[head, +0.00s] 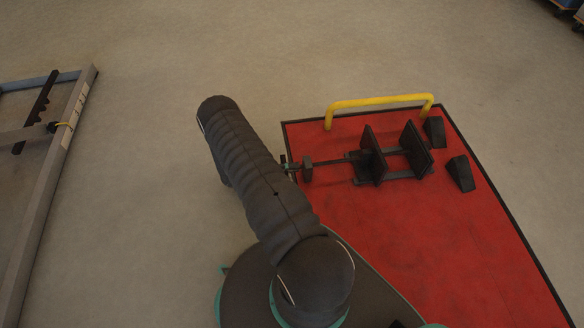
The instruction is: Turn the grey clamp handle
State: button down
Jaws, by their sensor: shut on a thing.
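The wheel clamp (372,157), with two dark upright plates, stands on the red lift platform (400,235). A thin rod runs left from it to the grey clamp handle (307,169), a small dark grey piece near the platform's left edge. My gripper (293,166) is at the handle, just right of my arm, and is shut on it. Most of my gripper is hidden behind my arm, so the fingers and the exact grip cannot be made out.
A yellow hoop rail (380,101) stands at the platform's far edge. Two black wedges (460,173) lie right of the clamp. A grey metal frame (50,160) stands at the far left. The concrete floor (180,60) between frame and platform is clear.

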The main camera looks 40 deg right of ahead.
jog(key=n, duration=0.5)
jog(key=shift+s, duration=0.1)
jog(key=shift+n, duration=0.4)
jog(key=c, duration=1)
grip_release()
jog(key=shift+a, duration=0.1)
jog(key=v, duration=1.2)
